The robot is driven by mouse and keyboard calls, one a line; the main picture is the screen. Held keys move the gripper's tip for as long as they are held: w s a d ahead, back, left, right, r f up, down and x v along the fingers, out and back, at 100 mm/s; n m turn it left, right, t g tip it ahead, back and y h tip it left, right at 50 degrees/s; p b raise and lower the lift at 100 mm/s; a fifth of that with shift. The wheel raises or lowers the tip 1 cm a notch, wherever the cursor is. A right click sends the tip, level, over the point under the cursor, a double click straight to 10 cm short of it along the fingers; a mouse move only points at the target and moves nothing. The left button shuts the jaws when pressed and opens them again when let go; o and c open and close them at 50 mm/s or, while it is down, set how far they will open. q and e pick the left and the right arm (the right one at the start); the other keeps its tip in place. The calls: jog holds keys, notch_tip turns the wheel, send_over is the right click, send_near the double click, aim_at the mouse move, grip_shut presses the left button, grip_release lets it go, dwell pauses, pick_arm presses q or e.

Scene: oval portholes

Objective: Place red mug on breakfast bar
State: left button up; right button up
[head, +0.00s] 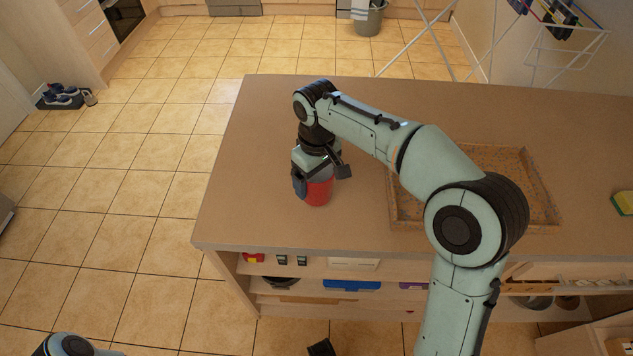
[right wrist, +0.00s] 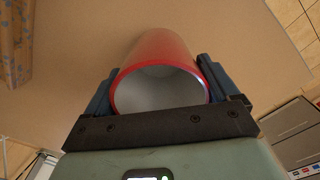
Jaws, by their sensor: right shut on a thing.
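The red mug (head: 318,192) is at the left part of the breakfast bar (head: 260,150), upright in the head view. My right gripper (head: 318,180) comes from above and is shut on it. In the right wrist view the red mug (right wrist: 160,62) sits between the two fingers (right wrist: 160,90), with its pale inside facing the camera. The mug's base seems to be at the bar top, but I cannot tell whether it touches. My left gripper is out of view; only part of my left arm shows at the bottom left of the head view.
A speckled tray (head: 545,195) lies on the bar to the right of the mug, partly behind my right arm. A yellow and green sponge (head: 624,203) is at the far right. Shelves with several items are under the bar's front edge. The bar's left end is clear.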

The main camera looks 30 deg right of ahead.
jog(key=shift+f, duration=0.75)
jog(key=shift+f, duration=0.2)
jog(key=o, duration=1)
jog(key=shift+o, duration=0.2)
notch_tip(320, 180, up, 12)
jog(key=p, duration=0.2)
jog(key=shift+r+p, duration=0.2)
jog(key=shift+p, duration=0.15)
